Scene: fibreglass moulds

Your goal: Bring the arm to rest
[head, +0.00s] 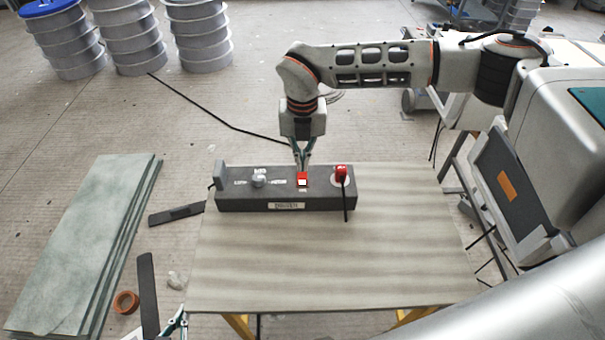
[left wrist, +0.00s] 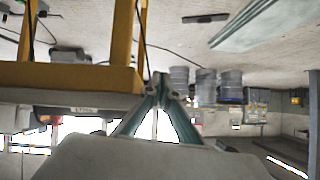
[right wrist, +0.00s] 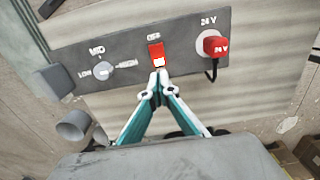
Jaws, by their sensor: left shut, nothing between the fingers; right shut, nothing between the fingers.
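My right gripper (head: 302,164) is shut and empty, pointing down at a dark grey control box (head: 235,203) on the table. In the right wrist view its fingertips (right wrist: 158,77) are together right at the lower end of a red rocker switch (right wrist: 155,50); I cannot tell whether they touch it. The box (right wrist: 125,47) also carries a grey knob (right wrist: 103,70) and a red 24 V plug (right wrist: 213,45) with a black cable. My left gripper (head: 178,322) is low at the table's front left corner, mostly cut off. In the left wrist view its fingertips (left wrist: 160,78) are together and empty.
The wooden table (head: 330,260) is bare in front of the box. Green-grey sheets (head: 85,240) are stacked on the floor at left, with dark strips (head: 148,290) and an orange tape roll (head: 125,302) nearby. Reels (head: 135,40) stand at the back left.

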